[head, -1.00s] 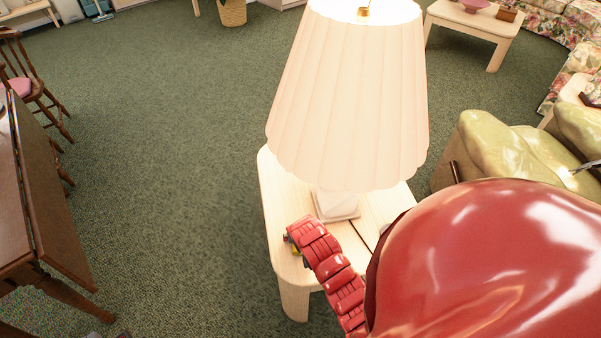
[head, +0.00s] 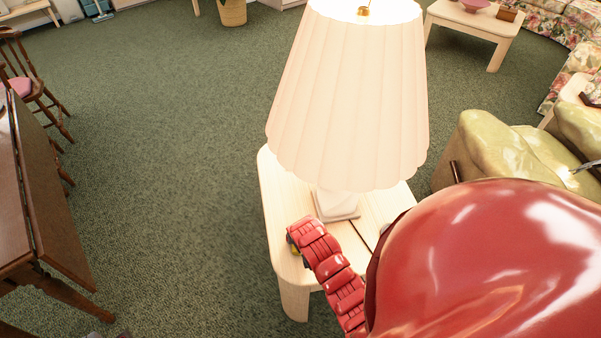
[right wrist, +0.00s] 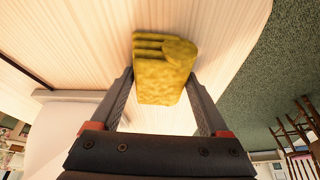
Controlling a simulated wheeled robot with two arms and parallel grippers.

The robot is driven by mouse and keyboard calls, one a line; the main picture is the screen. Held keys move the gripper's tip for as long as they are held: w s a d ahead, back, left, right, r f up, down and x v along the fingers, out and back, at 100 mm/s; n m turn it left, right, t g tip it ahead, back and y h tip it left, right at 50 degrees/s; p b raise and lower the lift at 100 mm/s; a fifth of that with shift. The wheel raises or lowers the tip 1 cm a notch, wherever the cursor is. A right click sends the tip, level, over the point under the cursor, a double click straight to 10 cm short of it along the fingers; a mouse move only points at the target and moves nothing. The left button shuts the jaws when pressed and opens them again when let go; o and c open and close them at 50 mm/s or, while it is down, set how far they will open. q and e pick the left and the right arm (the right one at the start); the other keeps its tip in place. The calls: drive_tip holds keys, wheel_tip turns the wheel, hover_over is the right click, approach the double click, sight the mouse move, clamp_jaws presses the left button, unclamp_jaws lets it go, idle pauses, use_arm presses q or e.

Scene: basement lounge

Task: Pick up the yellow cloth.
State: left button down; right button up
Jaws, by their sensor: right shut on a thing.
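The yellow cloth (right wrist: 163,72) is a small folded stack between the two dark fingers of my right gripper (right wrist: 160,84), which is shut on it. In the right wrist view, the pale wooden tabletop lies behind the cloth. I cannot tell whether the cloth touches the table or is just clear of it. In the head view only a small bit of yellow (head: 296,251) shows beside the end of my red right arm, at the near left part of the side table (head: 283,200). My left gripper is not in view.
A large lit lamp (head: 350,95) stands on the side table, close to my right arm. A green armchair (head: 500,150) is to the right. A brown wooden table (head: 50,215) and a chair (head: 30,80) are at left. Green carpet between them is open.

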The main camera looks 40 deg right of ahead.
drive_tip(key=shift+r, duration=0.45)
wheel_tip(320, 180, up, 3)
drive_tip(key=shift+s+a+b, duration=0.1)
drive_tip(key=shift+a+b, duration=0.05)
drive_tip(key=shift+b, duration=0.25)
drive_tip(key=s+a+r+b, duration=0.1)
drive_tip(key=s+a, duration=0.9)
drive_tip(key=s, duration=0.2)
drive_tip(key=shift+r+b, duration=0.2)
drive_tip(key=shift+b, duration=0.1)
